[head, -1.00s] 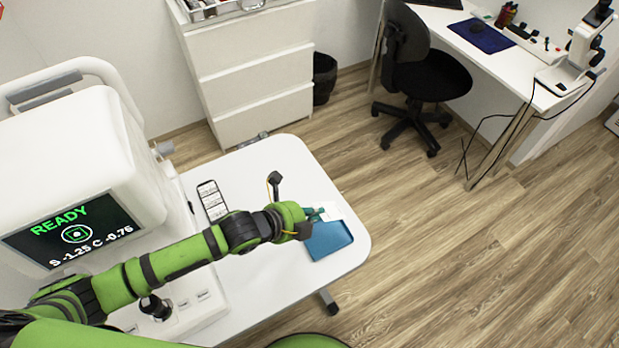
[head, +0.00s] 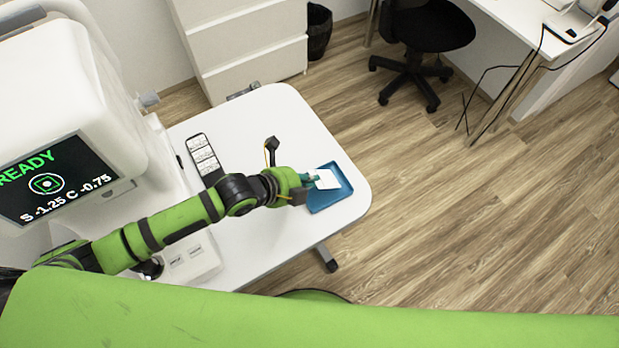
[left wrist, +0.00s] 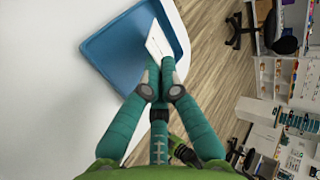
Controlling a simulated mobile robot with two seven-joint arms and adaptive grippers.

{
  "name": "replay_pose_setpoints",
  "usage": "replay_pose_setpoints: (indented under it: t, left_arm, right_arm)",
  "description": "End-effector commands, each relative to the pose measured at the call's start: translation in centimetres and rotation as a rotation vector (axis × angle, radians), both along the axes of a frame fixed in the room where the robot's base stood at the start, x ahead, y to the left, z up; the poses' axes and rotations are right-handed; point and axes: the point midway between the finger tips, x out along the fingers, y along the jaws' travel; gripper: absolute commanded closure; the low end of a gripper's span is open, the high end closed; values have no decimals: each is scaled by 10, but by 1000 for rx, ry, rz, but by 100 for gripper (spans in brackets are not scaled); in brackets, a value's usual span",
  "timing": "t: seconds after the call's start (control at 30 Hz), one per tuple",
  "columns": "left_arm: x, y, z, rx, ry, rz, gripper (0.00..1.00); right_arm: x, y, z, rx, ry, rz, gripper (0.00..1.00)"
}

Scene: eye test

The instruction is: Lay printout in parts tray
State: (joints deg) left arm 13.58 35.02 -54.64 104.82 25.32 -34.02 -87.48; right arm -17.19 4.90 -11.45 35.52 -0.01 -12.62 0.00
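The printout, a small white sheet (head: 327,179), is over the blue parts tray (head: 324,205) at the right end of the white table. In the left wrist view the printout (left wrist: 158,40) reaches out from between my fingertips, above the tray (left wrist: 112,45) near its right side. Whether it touches the tray floor I cannot tell. My left gripper (head: 312,179) is at the tray's left side. Its teal fingers (left wrist: 160,66) close together on the printout's near end.
A white machine with a READY screen (head: 62,180) stands at the table's left. A dark phone-like device or card (head: 204,156) lies on the white table (head: 283,115) behind my left arm. A drawer cabinet (head: 250,45) and office chair (head: 425,40) stand beyond.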

Motion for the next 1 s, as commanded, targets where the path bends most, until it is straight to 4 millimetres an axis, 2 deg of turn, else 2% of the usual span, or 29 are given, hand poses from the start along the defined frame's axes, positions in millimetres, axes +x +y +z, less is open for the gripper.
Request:
replay_pose_setpoints:
  t: [0.1, 0.4, 0.43, 0.5, 0.77, 0.87, 1.0]
  left_arm:
    - [0, 0, -9, 0, 0, 1, 100]
    - [0, 0, -9, -1, -1, 0, 100]
    - [0, 0, -9, 0, 0, 0, 93]
    - [0, 0, -9, -1, -1, 0, 67]
    - [0, 0, -9, -1, -1, 0, 67]
    - [0, 1, -8, -1, -1, 0, 67]
    - [-6, 9, 0, 1, -2, -1, 67]
  right_arm:
    - [0, 2, -9, 3, 1, -1, 60]
    - [0, 10, -9, 13, 1, -4, 60]
    - [0, 10, -9, 13, 1, -4, 60]
    - [0, 9, -9, 13, 1, -4, 60]
    - [0, 8, -9, 9, 1, -3, 60]
    - [-1, 0, -9, 0, 0, 0, 60]
    - [0, 2, -9, 2, 0, -1, 60]
